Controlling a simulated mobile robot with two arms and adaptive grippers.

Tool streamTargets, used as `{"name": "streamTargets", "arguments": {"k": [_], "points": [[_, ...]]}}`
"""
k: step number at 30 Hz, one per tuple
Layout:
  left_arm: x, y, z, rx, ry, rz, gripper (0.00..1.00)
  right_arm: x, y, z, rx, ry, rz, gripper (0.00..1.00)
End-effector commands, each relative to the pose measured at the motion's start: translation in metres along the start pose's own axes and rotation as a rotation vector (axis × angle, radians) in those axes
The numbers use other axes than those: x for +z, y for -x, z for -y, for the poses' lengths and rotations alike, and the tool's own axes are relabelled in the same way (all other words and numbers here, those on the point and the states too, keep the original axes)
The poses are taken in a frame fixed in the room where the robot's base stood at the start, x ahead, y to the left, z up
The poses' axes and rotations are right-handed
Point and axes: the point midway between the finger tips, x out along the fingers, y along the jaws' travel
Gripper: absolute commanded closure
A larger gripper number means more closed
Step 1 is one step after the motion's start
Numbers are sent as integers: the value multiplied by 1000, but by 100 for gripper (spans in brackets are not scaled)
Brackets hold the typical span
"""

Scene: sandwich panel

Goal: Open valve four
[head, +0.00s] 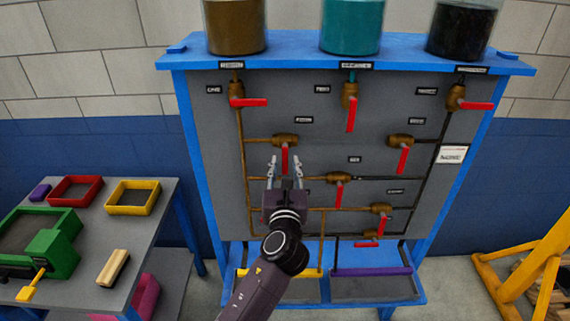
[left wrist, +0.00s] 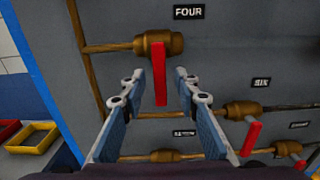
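Valve four is a brass valve (head: 285,139) on the grey panel, with a red handle (head: 285,159) hanging straight down across the horizontal pipe. In the left wrist view, the label FOUR (left wrist: 188,12) sits above the brass body (left wrist: 158,43), and the red handle (left wrist: 159,75) points down. My left gripper (head: 285,165) is open in front of the panel, its fingers on either side of the handle. In the left wrist view, the open fingers (left wrist: 160,82) flank the handle with gaps on both sides. My right gripper is in neither view.
Other red-handled valves surround it: one at lower right (head: 338,178), one at right (head: 402,141) and one at upper left (head: 237,94). A side table (head: 160,205) with trays stands at left. A yellow frame (head: 522,270) stands at right.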

Motion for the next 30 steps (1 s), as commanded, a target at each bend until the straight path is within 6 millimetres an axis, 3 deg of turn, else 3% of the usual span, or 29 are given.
{"name": "streamTargets", "arguments": {"k": [8,16,30], "points": [[0,-1,0,-1,1,0,71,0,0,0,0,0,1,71],[0,-1,0,-1,1,-1,100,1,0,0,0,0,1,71],[-1,-1,0,0,-10,-1,100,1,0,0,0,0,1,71]]}}
